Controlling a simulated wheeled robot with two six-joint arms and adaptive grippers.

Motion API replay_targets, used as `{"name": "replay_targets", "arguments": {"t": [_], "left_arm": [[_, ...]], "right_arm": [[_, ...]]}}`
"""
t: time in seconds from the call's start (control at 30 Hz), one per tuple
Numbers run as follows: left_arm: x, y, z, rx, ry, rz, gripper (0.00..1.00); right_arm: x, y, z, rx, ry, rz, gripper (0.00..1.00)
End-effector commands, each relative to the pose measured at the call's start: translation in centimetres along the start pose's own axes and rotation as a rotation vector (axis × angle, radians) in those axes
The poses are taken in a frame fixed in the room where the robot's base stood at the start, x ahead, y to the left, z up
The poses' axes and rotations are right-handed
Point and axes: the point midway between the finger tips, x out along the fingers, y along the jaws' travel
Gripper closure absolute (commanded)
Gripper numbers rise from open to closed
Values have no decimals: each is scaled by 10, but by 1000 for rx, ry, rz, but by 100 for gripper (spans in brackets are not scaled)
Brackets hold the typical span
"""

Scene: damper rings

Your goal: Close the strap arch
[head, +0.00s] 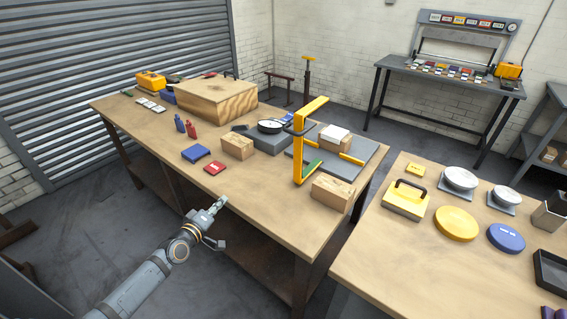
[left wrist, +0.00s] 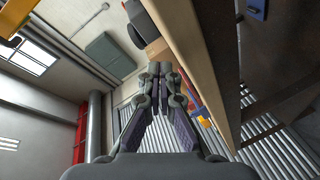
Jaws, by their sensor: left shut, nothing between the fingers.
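The yellow strap arch (head: 298,152) stands upright at the near left edge of a grey base plate (head: 366,150) on the long wooden table. A yellow bar runs from its top toward the back right. A white block on a wooden block (head: 335,145) sits on the plate behind it. My left gripper (head: 219,204) is shut and empty at the table's front edge, left of the arch and apart from it. Its closed fingers (left wrist: 160,72) show in the left wrist view beside the table's edge. My right gripper is not in view.
A second table (head: 385,265) stands at right. The long table's front is mostly clear.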

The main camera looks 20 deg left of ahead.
Motion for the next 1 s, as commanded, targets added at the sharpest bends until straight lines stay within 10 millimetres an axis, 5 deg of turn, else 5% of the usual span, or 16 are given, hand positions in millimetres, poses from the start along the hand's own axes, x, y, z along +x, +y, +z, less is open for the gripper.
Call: {"name": "replay_targets", "arguments": {"t": [0.03, 0.13, 0.2, 0.3, 0.67, 1.0], "left_arm": [[5, 40, 4, -98, -9, 122, 100], [-6, 129, 7, -311, -72, 307, 100], [-19, 171, 14, -419, -127, 385, 100], [-32, 205, 22, -513, -184, 438, 100], [-31, 224, 18, -551, -195, 456, 100], [5, 246, 21, -554, -199, 457, 100]], "right_arm": [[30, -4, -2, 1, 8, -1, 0], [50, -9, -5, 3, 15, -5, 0], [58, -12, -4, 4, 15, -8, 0], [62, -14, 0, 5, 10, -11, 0], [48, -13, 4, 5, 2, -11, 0], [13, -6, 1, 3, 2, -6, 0]]}}
